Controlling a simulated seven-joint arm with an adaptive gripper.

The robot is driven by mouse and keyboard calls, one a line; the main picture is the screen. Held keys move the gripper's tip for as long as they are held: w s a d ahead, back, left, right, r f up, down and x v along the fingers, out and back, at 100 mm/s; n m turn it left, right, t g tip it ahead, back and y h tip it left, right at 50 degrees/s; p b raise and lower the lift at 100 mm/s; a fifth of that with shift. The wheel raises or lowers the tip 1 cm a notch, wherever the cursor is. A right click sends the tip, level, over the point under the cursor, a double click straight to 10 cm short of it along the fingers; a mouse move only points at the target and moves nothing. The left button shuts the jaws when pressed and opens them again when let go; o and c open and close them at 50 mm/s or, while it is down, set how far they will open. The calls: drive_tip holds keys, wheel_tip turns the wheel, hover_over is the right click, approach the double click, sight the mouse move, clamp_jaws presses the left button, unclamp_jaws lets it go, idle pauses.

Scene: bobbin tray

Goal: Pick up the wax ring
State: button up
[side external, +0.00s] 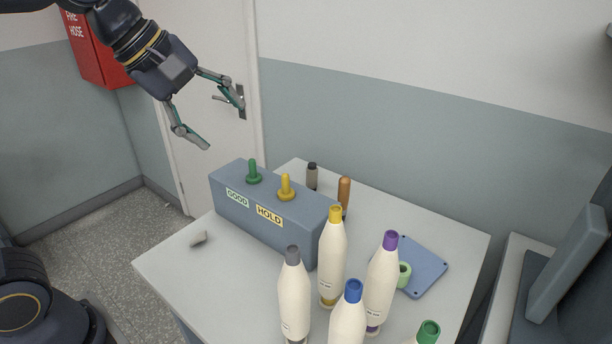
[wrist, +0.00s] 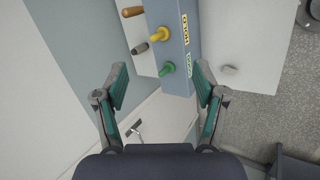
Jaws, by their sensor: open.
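A small off-white piece (side external: 198,238) lies alone near the table's left edge. It also shows in the wrist view (wrist: 229,70), but its shape is too small to tell. My gripper (side external: 222,125) is open and empty, high above and left of the labelled box. Its spread fingers also show in the wrist view (wrist: 160,86).
A blue-grey box (side external: 285,226) marked GOOD and HOLD carries a green peg (side external: 253,172) and a yellow peg (side external: 286,187). Several tall cream bobbins (side external: 332,262) crowd the front right. A grey-brown cylinder (side external: 312,177) and an orange-brown handle (side external: 344,194) stand behind the box.

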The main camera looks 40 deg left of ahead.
drive_tip(key=w+d+n+g+h, duration=0.1)
drive_tip(key=w+d+n, duration=0.4)
drive_tip(key=w+d, duration=0.3)
drive_tip(key=n+g, duration=0.2)
drive_tip(key=g, duration=0.2)
hover_over(402, 269)
drive_tip(key=s+a, duration=0.2)
wheel_tip(402, 269, down, 26)
drive_tip(key=shift+h, duration=0.5)
drive_tip(key=x, duration=0.5)
drive_tip(key=shift+w+d+f, duration=0.15)
drive_tip(key=shift+f, duration=0.05)
drive_tip(key=shift+c, duration=0.2)
